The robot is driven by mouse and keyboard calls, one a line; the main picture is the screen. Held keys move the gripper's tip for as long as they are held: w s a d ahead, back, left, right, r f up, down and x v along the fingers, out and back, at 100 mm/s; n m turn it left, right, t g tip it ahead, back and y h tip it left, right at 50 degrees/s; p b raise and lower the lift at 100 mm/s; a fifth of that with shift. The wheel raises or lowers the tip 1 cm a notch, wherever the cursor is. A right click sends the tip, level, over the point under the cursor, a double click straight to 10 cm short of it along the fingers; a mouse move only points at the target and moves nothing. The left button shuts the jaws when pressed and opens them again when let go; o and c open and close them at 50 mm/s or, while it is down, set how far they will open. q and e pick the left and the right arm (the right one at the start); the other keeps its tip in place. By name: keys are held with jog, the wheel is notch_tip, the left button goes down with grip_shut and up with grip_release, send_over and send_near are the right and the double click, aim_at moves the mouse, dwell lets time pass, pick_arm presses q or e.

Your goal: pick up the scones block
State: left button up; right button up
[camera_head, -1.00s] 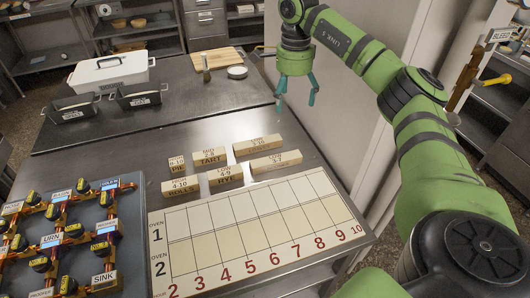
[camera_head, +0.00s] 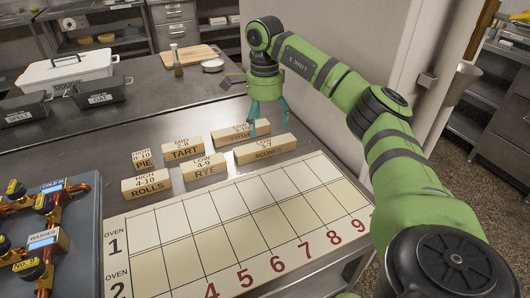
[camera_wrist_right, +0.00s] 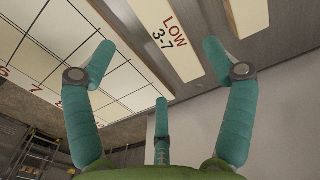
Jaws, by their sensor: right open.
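The scones block (camera_head: 264,149) is a long pale wooden block lying on the dark counter behind the oven chart, at the right end of the front row. My right gripper (camera_head: 268,126) hangs above the back right of it, teal fingers pointing down. In the right wrist view the open fingers (camera_wrist_right: 160,75) are spread, and the block's top, marked LOW 3-7 (camera_wrist_right: 172,38), shows beyond and between them. The fingers hold nothing. I cannot tell the exact height of the fingertips over the blocks. My left gripper is not in view.
Another long block (camera_head: 232,136) lies right behind the scones block. The rye block (camera_head: 204,168) and tart block (camera_head: 181,146) are to the left. The oven chart (camera_head: 190,215) lies in front. A pipe panel (camera_head: 84,225) stands at the left; a cabinet wall rises behind my arm.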

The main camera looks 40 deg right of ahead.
aim_at(267, 146)
notch_tip(267, 146, down, 2)
jog(key=shift+b, duration=0.45)
jog(key=shift+d+f+p, duration=0.15)
jog(key=shift+f+p, duration=0.1)
jog(key=shift+f, duration=1.5)
jog(key=shift+d+f+p, duration=0.15)
jog(key=shift+f+p, duration=0.1)
jog(key=shift+f, duration=1.45)
jog(key=shift+s, duration=0.1)
jog(key=c, duration=1.4)
